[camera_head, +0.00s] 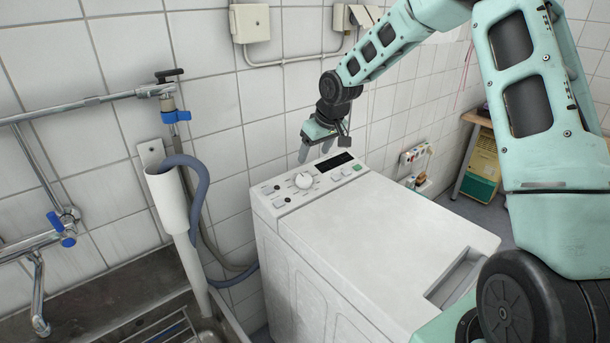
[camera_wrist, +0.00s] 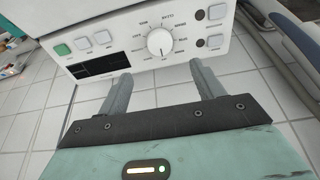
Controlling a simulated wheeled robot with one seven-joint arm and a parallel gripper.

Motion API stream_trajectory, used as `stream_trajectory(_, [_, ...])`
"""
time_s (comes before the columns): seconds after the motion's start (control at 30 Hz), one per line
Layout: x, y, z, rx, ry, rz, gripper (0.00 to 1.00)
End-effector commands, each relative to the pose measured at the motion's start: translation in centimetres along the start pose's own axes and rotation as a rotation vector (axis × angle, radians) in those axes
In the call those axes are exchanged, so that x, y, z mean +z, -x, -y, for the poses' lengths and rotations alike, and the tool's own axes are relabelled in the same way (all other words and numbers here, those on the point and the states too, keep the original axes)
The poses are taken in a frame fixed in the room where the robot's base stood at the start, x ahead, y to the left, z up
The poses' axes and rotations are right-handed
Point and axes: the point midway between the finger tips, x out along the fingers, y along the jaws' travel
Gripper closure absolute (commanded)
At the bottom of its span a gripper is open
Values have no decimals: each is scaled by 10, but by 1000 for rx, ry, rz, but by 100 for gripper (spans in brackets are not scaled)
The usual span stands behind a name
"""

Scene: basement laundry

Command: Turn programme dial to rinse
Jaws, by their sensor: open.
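The programme dial (camera_head: 304,180) is a round white knob on the control panel at the back of the white top-loading washing machine (camera_head: 390,240). In the wrist view the dial (camera_wrist: 160,42) shows with printed marks around it, and its pointer line is seen near the lower middle of the knob. My gripper (camera_head: 315,158) is above and behind the panel, close to the dial. In the wrist view its two grey fingers (camera_wrist: 160,85) are apart and empty, pointing toward the dial. The dial lies ahead of the gap between them, with no contact visible.
The panel also has a dark display (camera_head: 334,162), a green button (camera_wrist: 62,49) and several small buttons. A tiled wall stands close behind. A metal sink (camera_head: 110,310) with a grey drain hose (camera_head: 200,190) is at left.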

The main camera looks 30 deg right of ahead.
Motion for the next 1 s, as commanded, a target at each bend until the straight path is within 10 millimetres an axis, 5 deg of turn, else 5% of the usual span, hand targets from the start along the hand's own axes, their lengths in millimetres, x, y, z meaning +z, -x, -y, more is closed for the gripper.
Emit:
stream_trajectory(0.5, [0,-96,1,-1,1,1,33])
stream_trajectory(1.0, [0,-111,0,0,1,0,36])
